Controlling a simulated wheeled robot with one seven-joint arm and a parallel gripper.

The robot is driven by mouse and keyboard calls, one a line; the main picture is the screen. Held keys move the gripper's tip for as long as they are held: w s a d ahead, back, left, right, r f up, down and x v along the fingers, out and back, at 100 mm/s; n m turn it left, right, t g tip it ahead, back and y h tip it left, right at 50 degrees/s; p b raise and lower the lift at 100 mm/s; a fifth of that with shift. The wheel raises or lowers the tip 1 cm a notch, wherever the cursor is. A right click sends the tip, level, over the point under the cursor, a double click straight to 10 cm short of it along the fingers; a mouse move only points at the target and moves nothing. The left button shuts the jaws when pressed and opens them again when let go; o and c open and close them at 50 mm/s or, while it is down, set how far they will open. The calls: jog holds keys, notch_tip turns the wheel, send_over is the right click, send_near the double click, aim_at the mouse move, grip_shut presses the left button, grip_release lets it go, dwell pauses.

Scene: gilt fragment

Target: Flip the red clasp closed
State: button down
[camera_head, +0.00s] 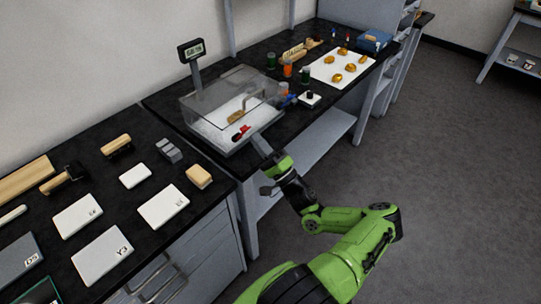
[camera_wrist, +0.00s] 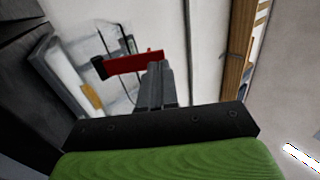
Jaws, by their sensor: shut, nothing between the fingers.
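The red clasp (camera_head: 241,132) is on the front side of a clear-lidded scale box (camera_head: 208,130) on the black bench. In the wrist view the red clasp (camera_wrist: 136,62) is a red bar with a black block at its left end. My gripper (camera_head: 259,140) is at the front of the box, close to the clasp. In the wrist view the shut fingers of my gripper (camera_wrist: 156,68) are just below the bar's right part, and I cannot tell whether they touch it. Nothing is held. The clasp's hinge and catch are hard to make out.
A display (camera_head: 191,50) stands on a post behind the box. Right of the box are small jars (camera_head: 287,69) and a white mat (camera_head: 342,67) with gold pieces. White cards (camera_head: 163,206) and brushes lie on the left bench. The floor on the right is clear.

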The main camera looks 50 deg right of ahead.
jog(key=shift+x, duration=0.8)
jog(key=shift+r, duration=0.1)
jog(key=w+r+g+p, duration=0.1)
jog(key=g+p, duration=0.1)
jog(key=p, duration=0.2)
jog(key=w+r+g+p, duration=0.1)
jog(key=p, duration=0.4)
jog(key=r+g+p, duration=0.1)
jog(key=g+p, duration=0.1)
jog(key=p, duration=0.2)
jog(key=shift+w+r+g, duration=0.3)
jog(key=shift+w, duration=0.1)
jog(key=shift+f, duration=0.45)
jog(key=shift+s+f+b, duration=0.1)
jog(key=shift+b, duration=0.2)
